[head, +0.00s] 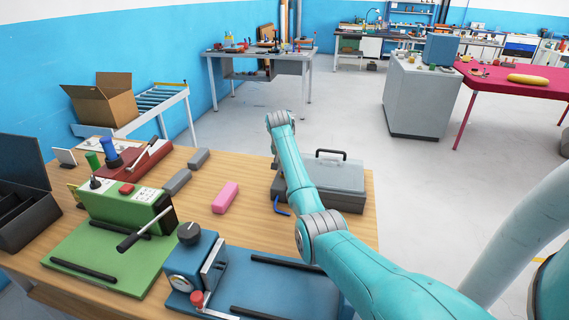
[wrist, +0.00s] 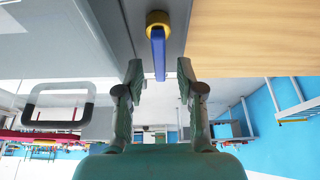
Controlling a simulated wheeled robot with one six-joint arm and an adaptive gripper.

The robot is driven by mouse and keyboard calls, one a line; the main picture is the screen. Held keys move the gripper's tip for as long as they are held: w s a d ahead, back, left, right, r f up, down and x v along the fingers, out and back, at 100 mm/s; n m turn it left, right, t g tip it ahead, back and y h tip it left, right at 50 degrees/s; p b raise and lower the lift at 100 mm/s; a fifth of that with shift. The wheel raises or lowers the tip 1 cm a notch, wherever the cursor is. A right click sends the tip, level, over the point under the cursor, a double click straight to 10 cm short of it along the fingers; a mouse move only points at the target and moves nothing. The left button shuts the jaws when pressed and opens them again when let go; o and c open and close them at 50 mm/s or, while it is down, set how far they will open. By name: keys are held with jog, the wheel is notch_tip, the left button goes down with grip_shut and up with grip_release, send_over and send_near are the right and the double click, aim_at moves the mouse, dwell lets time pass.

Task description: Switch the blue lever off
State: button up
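The blue lever (wrist: 158,55) shows in the wrist view at top centre. It runs from a yellow round hub (wrist: 158,20) on a dark grey surface toward my gripper. My gripper (wrist: 159,66) is open, its two green fingers apart on either side of the lever's free end in the picture. A gap shows on both sides; I cannot tell the depth between them. In the head view a small bent blue piece (head: 281,206) by the left end of the grey case looks like the same lever. My arm crosses that view and my gripper cannot be made out there.
The grey case (head: 335,178) with a black handle stands right of the lever. A pink block (head: 225,198), a green press (head: 120,225), a red device (head: 138,160) and a blue gauge unit (head: 205,260) share the wooden table (head: 245,230). Open floor lies beyond.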

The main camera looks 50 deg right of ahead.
grip_shut()
jog(key=shift+w+n, duration=0.1)
jog(key=shift+n, duration=0.3)
jog(key=n, duration=0.1)
jog(key=n+t, duration=0.1)
jog(key=n, duration=0.1)
jog(key=shift+w+a+n+t+y, duration=0.3)
jog(key=shift+w, duration=0.1)
jog(key=n, duration=0.1)
jog(key=n+y, duration=0.1)
jog(key=n, duration=0.1)
jog(key=a+n+t, duration=0.1)
jog(key=shift+w+n+y, duration=0.3)
jog(key=shift+w, duration=0.05)
jog(key=n+y, duration=0.1)
jog(key=n, duration=0.1)
jog(key=a+n, duration=0.1)
jog(key=n, duration=0.1)
jog(key=shift+w+a+n+y, duration=0.1)
jog(key=shift+n+y, duration=0.2)
jog(key=shift+y, duration=0.1)
jog(key=shift+a+n+y, duration=0.3)
jog(key=shift+n+y, duration=0.15)
jog(key=shift+n, duration=0.65)
jog(key=shift+a+n+y, duration=0.25)
jog(key=shift+n+y, duration=0.2)
jog(key=shift+n, duration=0.65)
